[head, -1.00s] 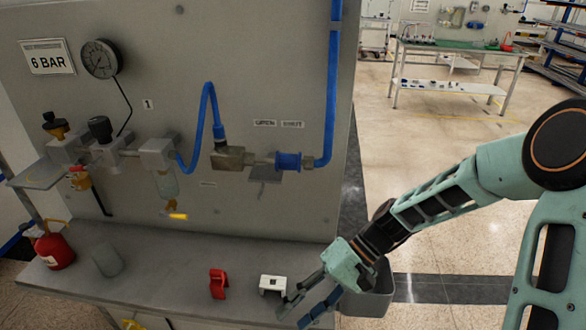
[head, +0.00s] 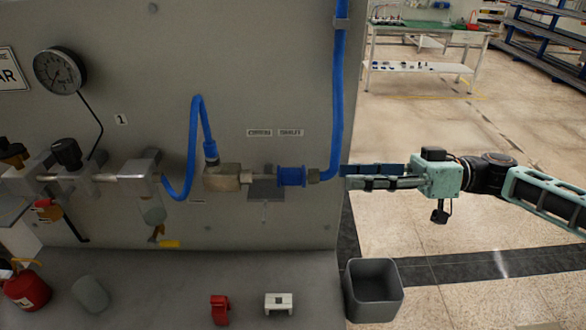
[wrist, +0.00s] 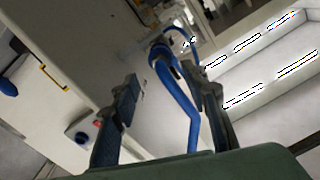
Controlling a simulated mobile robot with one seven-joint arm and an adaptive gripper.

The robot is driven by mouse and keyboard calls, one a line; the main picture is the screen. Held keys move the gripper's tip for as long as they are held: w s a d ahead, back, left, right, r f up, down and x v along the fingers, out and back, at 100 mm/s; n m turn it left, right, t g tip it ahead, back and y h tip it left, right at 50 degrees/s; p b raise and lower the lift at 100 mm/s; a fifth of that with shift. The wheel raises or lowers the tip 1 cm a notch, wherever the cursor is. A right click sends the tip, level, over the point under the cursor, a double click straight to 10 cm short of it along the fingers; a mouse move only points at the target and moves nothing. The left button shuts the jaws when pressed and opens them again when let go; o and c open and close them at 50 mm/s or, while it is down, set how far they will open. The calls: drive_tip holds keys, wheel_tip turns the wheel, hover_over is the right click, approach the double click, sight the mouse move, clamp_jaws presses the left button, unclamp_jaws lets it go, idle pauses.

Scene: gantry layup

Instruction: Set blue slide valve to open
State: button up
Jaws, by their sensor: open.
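The blue slide valve (head: 291,176) is a blue sleeve on the metal pipe run on the grey panel, in line with a brass block at its left. Two small labels (head: 275,133) sit above it, too small to read surely. My gripper (head: 345,177) is level with the valve, just right of it, its fingers pointing left along the pipe line. In the wrist view the open fingers (wrist: 165,95) stand on either side of the blue hose, and the blue sleeve (wrist: 158,52) shows beyond them. I cannot tell whether any finger touches the hose.
A blue hose (head: 339,90) rises right of the valve. The grey bench (head: 170,285) holds a red clip (head: 219,310), a white block (head: 278,304) and a red can (head: 25,290). A grey bin (head: 373,290) stands below my gripper. Open floor lies at the right.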

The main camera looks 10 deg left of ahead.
sight(308, 174)
drive_tip(key=p+x, duration=0.1)
drive_tip(key=x, duration=0.3)
drive_tip(key=p+x, duration=0.1)
drive_tip(key=x, duration=0.4)
drive_tip(key=shift+r, duration=0.2)
drive_tip(key=shift+x, duration=0.85)
drive_tip(key=shift+f, duration=0.1)
drive_tip(key=shift+c, duration=0.2)
clamp_jaws()
